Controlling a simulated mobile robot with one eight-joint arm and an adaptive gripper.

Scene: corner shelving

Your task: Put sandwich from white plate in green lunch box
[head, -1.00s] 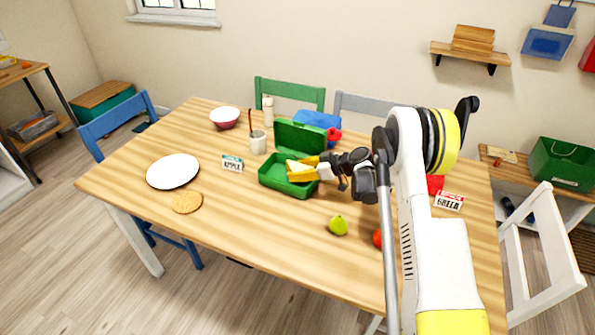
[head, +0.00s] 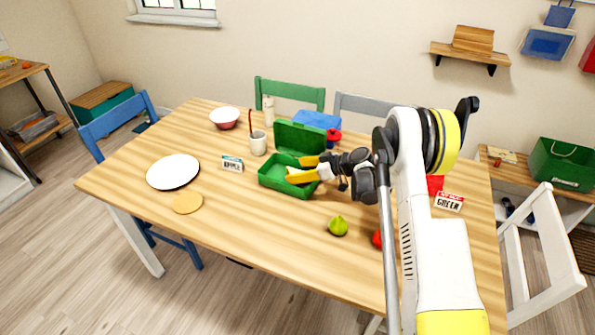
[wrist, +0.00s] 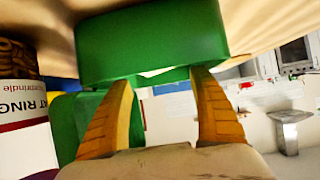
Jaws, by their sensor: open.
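The green lunch box (head: 287,186) stands open on the table, its lid (head: 301,137) raised at the back. My gripper (head: 292,168) reaches in from the right, its yellow fingers apart at the box opening. In the wrist view my gripper (wrist: 162,74) is open, with green box surfaces beyond the fingertips. A small pale patch shows between the fingertips; I cannot tell whether it is the sandwich. The white plate (head: 173,172) at the left of the table is empty. The sandwich is not clearly visible, and the fingers hide part of the box interior.
A round tan disc (head: 188,203) lies beside the plate. A white cup (head: 258,145), a bowl (head: 224,118) and a bottle (head: 268,111) stand behind the box. A pear (head: 338,226) and a red fruit (head: 377,238) lie in front.

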